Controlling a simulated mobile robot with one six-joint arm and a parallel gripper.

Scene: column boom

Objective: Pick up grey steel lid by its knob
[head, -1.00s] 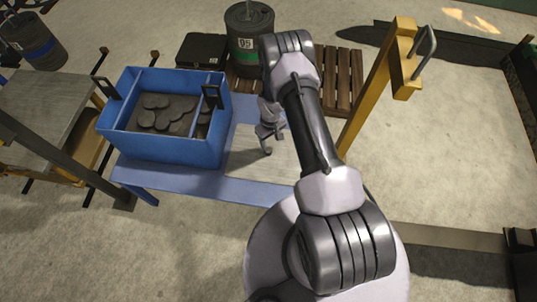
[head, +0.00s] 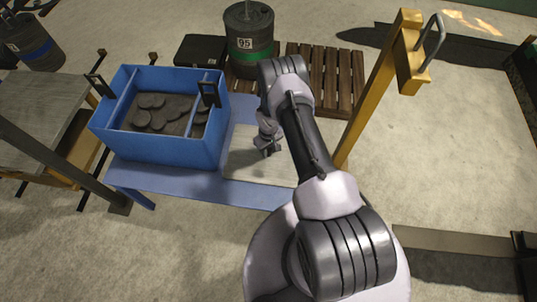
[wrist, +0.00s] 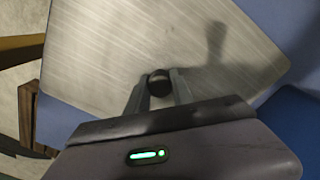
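The grey steel lid (head: 240,168) is a flat, brushed plate lying on the blue table. It fills much of the wrist view (wrist: 110,60). Its dark round knob (wrist: 160,83) shows between the fingertips of my gripper (wrist: 160,77). The fingers stand on either side of the knob, very close to it; I see no clear grip on it. In the head view my gripper (head: 267,150) is low over the lid, and the knob is hidden there.
A blue crate (head: 150,150) with dark discs and black handles stands on the blue table (head: 190,183), left of the lid. A yellow post (head: 370,85) rises at right. A drum (head: 249,40) and wooden pallet (head: 325,75) are behind. A grey-topped bench (head: 40,120) is left.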

